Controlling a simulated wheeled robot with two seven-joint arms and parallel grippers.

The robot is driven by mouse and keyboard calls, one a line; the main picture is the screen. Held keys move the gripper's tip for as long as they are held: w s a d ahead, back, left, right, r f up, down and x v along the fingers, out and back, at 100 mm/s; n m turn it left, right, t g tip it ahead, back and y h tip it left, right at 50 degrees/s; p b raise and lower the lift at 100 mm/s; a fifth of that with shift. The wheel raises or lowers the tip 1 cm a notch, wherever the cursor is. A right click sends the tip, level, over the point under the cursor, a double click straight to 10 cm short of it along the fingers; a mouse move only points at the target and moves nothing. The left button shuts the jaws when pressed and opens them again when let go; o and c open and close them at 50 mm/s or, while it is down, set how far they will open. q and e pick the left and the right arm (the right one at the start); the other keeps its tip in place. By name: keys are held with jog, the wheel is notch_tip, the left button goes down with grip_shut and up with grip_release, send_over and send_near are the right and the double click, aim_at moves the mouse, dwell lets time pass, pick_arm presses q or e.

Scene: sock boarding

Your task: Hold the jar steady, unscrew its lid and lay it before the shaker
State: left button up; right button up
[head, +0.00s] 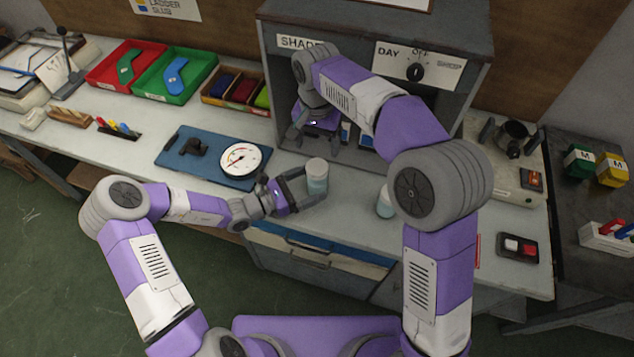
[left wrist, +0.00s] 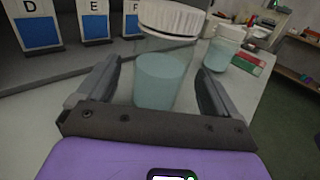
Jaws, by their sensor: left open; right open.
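A clear jar (head: 317,182) of pale blue-green liquid stands upright on the bench in front of the grey booth. Its ribbed white lid (left wrist: 172,17) is on it in the left wrist view. My left gripper (head: 306,187) is open, with a finger on either side of the jar; in the left wrist view a gap shows beside the glass. My right gripper (head: 314,143) is open and empty, fingers pointing down at the booth's opening, behind the jar. A pale-based device with a dark vessel (head: 512,138), possibly the shaker, stands at the right.
A second similar jar (head: 385,203) stands to the right, partly hidden by my right arm. A blue board with a round dial (head: 240,158) lies left of the jar. Cards D (left wrist: 36,28), E and F stand in the booth. A small dark tray (head: 518,247) lies at the right.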

aim_at(323, 178)
pick_arm(q)
jog(key=shift+x, duration=2.3)
